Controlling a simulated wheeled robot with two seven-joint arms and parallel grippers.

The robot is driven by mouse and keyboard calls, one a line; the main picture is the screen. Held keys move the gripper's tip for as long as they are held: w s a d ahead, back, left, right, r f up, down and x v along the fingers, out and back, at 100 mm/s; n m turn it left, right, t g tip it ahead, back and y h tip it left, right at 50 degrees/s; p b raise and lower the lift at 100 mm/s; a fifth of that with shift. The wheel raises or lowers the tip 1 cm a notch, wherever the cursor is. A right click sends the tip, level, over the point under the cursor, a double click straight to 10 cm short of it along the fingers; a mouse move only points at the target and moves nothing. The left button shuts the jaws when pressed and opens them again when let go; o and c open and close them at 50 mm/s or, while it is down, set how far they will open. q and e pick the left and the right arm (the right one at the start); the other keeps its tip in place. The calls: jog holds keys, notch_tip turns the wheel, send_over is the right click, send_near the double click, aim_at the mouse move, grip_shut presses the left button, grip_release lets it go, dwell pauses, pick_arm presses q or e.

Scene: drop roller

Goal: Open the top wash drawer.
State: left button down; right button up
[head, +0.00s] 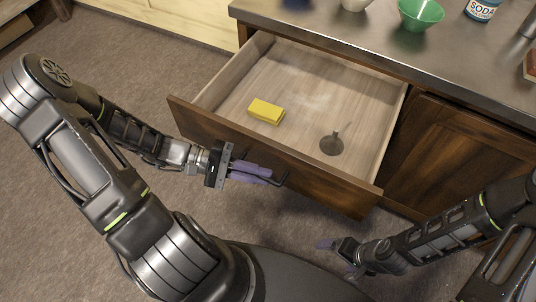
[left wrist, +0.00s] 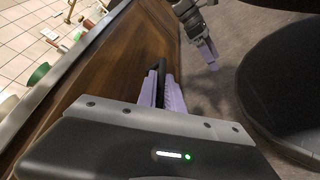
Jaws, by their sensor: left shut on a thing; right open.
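The top drawer (head: 300,168) of the dark wood cabinet is pulled well out, and its inside shows in the head view. A yellow sponge (head: 266,111) and a small dark round thing with a handle (head: 332,144) lie on its floor. My left gripper (head: 262,174) is at the front of the drawer, its purple fingers shut on the dark drawer handle (head: 281,180). The left wrist view shows these fingers (left wrist: 162,88) around the dark bar beside the wood front. My right gripper (head: 340,246) is open and empty, low and apart from the drawer.
A metal countertop (head: 330,32) above the drawer holds a green bowl (head: 420,13), a blue-labelled soda container (head: 482,9) and other items. A closed cabinet door (head: 465,145) is right of the drawer. The floor before the drawer is clear apart from my arms.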

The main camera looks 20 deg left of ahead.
pick_arm(q)
jog(key=shift+s, duration=0.45)
jog(key=c, duration=1.5)
grip_release()
jog(key=v, duration=0.8)
